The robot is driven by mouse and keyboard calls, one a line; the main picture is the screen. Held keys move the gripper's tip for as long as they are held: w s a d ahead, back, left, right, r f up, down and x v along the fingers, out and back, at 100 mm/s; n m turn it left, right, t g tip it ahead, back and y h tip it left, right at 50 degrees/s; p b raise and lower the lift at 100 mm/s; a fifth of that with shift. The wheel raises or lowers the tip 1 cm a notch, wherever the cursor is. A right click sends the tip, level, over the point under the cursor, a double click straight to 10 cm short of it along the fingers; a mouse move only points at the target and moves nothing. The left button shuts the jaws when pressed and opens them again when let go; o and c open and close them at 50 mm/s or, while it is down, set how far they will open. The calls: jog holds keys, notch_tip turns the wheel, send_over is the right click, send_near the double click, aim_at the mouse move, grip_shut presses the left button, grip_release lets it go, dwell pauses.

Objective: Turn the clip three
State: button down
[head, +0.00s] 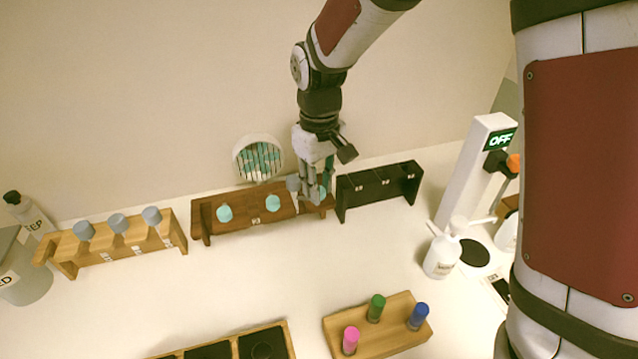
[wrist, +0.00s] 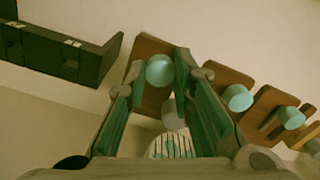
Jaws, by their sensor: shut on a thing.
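The dark brown rack (head: 248,196) stands against the back wall and holds teal-capped bottles. The left teal cap (head: 224,213) and the middle teal cap (head: 273,202) stand free. My gripper (head: 316,190) reaches down at the rack's right end, over the third teal cap (wrist: 160,70). In the wrist view its fingertips lie on either side of that cap, and the gripper is shut on it. A grey cylinder shows below the cap, between the fingers. In the head view my fingers hide most of this bottle. I cannot tell which part is the clip named in the task.
A black rack (head: 378,187) stands close on the right, a light wooden rack (head: 110,246) with grey caps on the left. A white device (head: 473,170) reads OFF. A white bottle (head: 441,255) stands before it. A wooden tray (head: 388,333) with colored bottles is in front.

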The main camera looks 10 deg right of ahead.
jog(key=n, duration=0.4)
jog(key=shift+n, duration=0.4)
dwell(0.4)
jog(key=c, duration=1.4)
grip_release()
jog(key=shift+o, duration=0.2)
jog(key=shift+r, duration=0.1)
notch_tip(320, 180, up, 12)
